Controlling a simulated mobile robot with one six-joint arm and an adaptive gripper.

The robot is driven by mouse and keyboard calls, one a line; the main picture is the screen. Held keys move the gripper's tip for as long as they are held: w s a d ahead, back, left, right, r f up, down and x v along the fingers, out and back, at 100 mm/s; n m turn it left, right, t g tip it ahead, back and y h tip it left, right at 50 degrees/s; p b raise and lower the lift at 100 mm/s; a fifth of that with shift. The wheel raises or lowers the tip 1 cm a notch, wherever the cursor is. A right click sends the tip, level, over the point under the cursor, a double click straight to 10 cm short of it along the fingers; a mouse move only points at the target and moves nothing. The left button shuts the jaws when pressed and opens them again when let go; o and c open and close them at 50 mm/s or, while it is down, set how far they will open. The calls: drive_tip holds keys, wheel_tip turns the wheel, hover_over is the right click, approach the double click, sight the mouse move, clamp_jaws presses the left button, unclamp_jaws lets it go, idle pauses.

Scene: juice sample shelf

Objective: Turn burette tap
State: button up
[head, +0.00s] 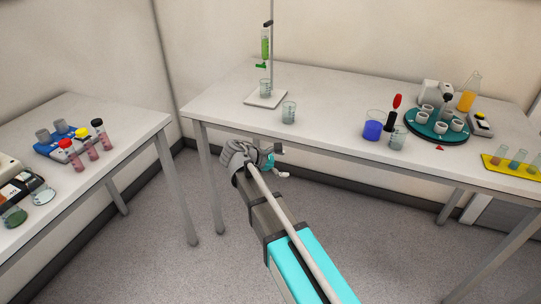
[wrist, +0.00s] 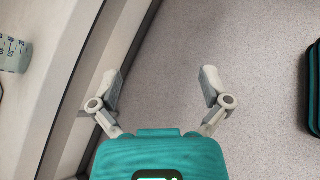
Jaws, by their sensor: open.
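The burette (head: 265,42) is a clear tube with green liquid, clamped upright on a stand near the back of the long table. Its green tap (head: 261,66) sits at the lower end, above a glass beaker (head: 265,86) on the white stand base (head: 266,99). My gripper (head: 280,161) is in front of the table's front edge, below and well short of the tap. In the wrist view my gripper (wrist: 160,88) has its two fingers spread wide with only floor between them. The burette and tap are not in the wrist view.
A second beaker (head: 289,112) stands near the long table's front edge; a marked beaker (wrist: 14,54) shows at the wrist view's left. A blue beaker (head: 373,126), turquoise carousel (head: 437,126) and yellow rack (head: 514,166) stand right. The left table (head: 92,108) holds sample tubes.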

drive_tip(key=s+d+f+m+g+y, duration=0.2)
drive_tip(key=s+d+f+m+y, duration=0.2)
drive_tip(key=s+d+m, duration=0.3)
drive_tip(key=s+d+f+m+g+y, duration=0.3)
drive_tip(key=s+d+f+m+y, duration=0.2)
drive_tip(key=s+d+m+y, duration=0.2)
drive_tip(key=s+d+m, duration=0.1)
drive_tip(key=s+m, duration=0.1)
drive_tip(key=m, duration=0.1)
drive_tip(key=shift+s+f, duration=0.3)
